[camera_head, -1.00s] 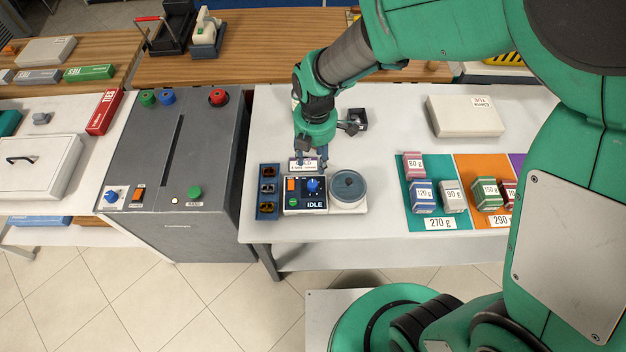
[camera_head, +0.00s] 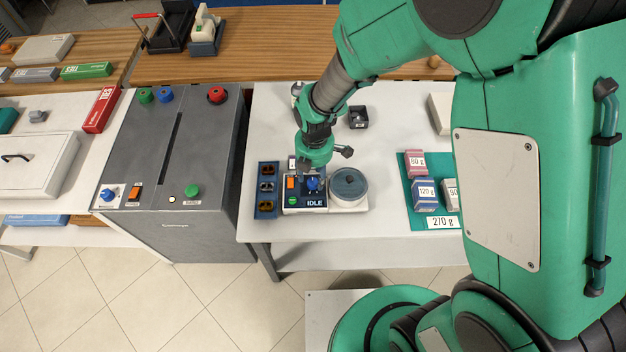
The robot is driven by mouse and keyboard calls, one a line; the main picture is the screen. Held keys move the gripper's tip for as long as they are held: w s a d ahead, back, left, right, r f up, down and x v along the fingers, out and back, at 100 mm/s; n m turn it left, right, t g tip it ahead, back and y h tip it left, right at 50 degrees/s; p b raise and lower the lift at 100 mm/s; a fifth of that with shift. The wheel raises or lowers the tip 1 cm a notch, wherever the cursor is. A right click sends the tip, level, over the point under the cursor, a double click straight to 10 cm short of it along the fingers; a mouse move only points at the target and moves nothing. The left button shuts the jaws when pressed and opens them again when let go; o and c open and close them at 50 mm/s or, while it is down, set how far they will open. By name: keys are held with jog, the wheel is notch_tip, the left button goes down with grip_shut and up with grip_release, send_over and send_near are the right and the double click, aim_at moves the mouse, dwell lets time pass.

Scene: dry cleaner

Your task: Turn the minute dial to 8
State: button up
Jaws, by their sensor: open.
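A small dark control panel (camera_head: 292,209) stands on the white table, with an IDLE display, an orange switch, a green button and a blue dial (camera_head: 313,184). My gripper (camera_head: 313,171) points down just above and behind the dial. Its jaws are open and partly hidden by the wrist. I cannot tell whether a finger touches the dial. The dial's setting and its marks are too small to read.
A round grey-blue lidded pot (camera_head: 349,184) stands right beside the panel, and a blue rack (camera_head: 266,209) of small parts stands left. Weighted boxes sit on a teal mat (camera_head: 443,209) at the right. A grey machine (camera_head: 170,150) with another blue knob (camera_head: 108,195) stands left.

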aim_at(313, 183)
jog(key=shift+f, duration=1.3)
jog(key=shift+c, duration=0.6)
grip_shut()
